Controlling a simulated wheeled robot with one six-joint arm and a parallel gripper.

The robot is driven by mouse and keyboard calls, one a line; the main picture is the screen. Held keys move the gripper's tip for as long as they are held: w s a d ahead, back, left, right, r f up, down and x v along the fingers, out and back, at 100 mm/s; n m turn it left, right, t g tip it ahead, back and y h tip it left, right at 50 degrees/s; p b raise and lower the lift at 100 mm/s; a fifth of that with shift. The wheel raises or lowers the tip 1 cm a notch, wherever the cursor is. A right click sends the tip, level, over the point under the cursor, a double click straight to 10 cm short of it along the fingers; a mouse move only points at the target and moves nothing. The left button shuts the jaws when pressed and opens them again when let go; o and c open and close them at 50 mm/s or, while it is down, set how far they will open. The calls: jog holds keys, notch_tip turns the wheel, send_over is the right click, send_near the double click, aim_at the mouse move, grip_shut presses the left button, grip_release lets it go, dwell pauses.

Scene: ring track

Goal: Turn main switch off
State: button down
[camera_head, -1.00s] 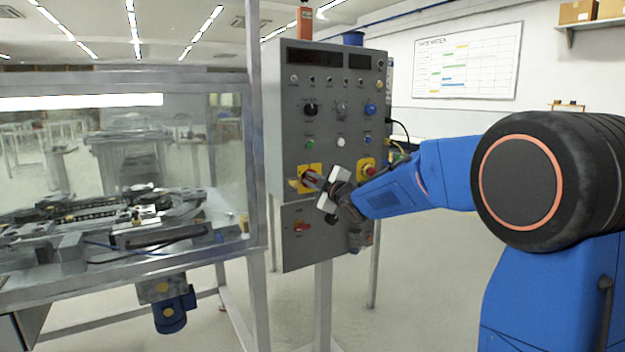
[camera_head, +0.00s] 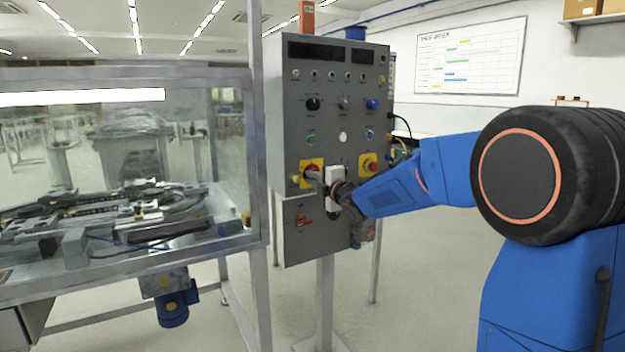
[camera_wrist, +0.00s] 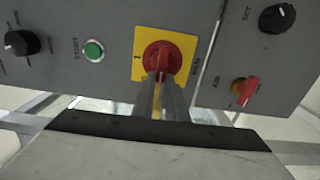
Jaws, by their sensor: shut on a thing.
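The main switch is a red rotary knob (camera_wrist: 161,58) on a yellow plate (camera_wrist: 187,46) lettered MAIN, in the upper middle of the wrist view. In the head view the yellow plate (camera_head: 306,182) is on the lower left of the grey panel's upper part. My gripper (camera_wrist: 164,84) is shut on the knob's handle, its two fingers on either side of it. In the head view my gripper (camera_head: 318,177) reaches the knob from the right, its white body upright. The fingers hide part of the handle, and I cannot tell which mark it points to.
The grey control panel (camera_head: 330,105) carries several other knobs and buttons. A red AIR switch (camera_wrist: 247,92) sits below the main switch in the head view. A red stop button (camera_head: 370,167) is to its right. A glass-walled machine (camera_head: 120,235) stands left.

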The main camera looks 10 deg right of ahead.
jog(key=shift+f, duration=0.15)
jog(key=c, duration=1.8)
grip_release()
jog(key=shift+o, duration=0.2)
jog(key=shift+s, duration=0.15)
jog(key=v, duration=1.7)
jog(key=shift+s+d, duration=0.1)
jog(key=shift+s, duration=0.05)
